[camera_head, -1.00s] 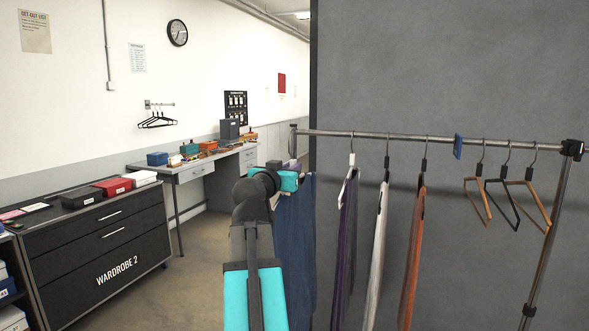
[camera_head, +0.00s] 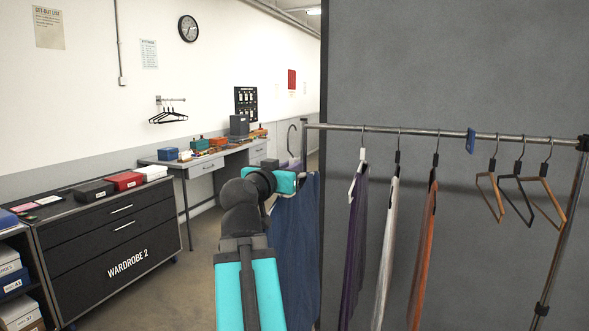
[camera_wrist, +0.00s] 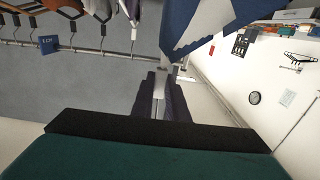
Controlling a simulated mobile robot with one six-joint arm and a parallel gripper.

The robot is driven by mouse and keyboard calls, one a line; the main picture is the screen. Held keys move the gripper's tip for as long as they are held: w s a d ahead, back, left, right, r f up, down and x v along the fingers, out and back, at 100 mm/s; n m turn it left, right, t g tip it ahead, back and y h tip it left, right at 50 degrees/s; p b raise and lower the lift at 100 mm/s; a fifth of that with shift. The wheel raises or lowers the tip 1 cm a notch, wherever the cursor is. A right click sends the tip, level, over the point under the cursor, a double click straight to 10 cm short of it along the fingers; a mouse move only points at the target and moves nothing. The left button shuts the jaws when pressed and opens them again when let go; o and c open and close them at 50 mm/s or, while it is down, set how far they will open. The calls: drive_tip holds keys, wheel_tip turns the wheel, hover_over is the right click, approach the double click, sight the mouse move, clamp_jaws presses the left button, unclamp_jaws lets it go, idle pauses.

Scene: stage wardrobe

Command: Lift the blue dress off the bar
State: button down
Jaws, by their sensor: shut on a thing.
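The blue dress (camera_head: 297,240) hangs below my gripper (camera_head: 291,181), at the left end of the rail bar (camera_head: 400,130). In the wrist view my gripper (camera_wrist: 163,85) is shut at the neck of the dress's hanger, and the blue cloth (camera_wrist: 190,30) with a pale hanger edge lies beyond the fingers. In the head view the hanger's hook (camera_head: 291,130) rises just left of the bar's end post and looks clear of the bar in the picture. The exact depth between hook and bar cannot be told. My arm hides the left part of the dress.
Purple (camera_head: 353,240), white (camera_head: 387,250) and orange (camera_head: 424,250) garments hang right of the dress, then a blue tag (camera_head: 471,141) and several empty hangers (camera_head: 520,190). A black drawer cabinet (camera_head: 110,240) and a desk (camera_head: 205,165) stand left. Floor between them and the rail is open.

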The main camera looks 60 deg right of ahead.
drive_tip(key=shift+s+a+f+b, duration=0.1)
drive_tip(key=shift+a+b, duration=1.85)
drive_tip(key=shift+a, duration=0.4)
drive_tip(key=shift+s+a+b, duration=0.1)
drive_tip(key=shift+a+b, duration=0.75)
drive_tip(key=shift+a, duration=0.5)
